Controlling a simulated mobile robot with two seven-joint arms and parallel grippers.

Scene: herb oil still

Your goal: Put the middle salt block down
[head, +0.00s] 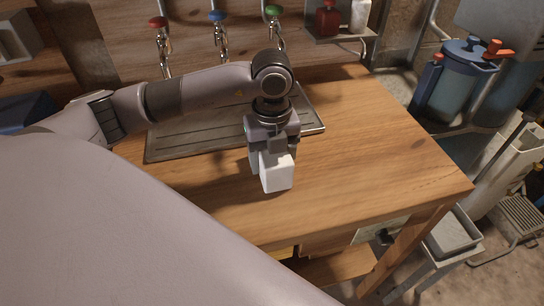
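A white salt block (277,174) is between the fingers of my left gripper (272,158). The gripper points down over the wooden table (390,150), near the front edge of the metal tray. It appears shut on the block, with the lower part of the block showing below the fingers. I cannot tell whether the block's bottom touches the table. No other salt block shows. My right gripper is not in view.
A grooved metal tray (185,147) lies on the table behind my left gripper. Red, blue and green taps (218,15) hang at the back. A blue-lidded vessel (452,82) stands beyond the right edge. The table's right side is clear.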

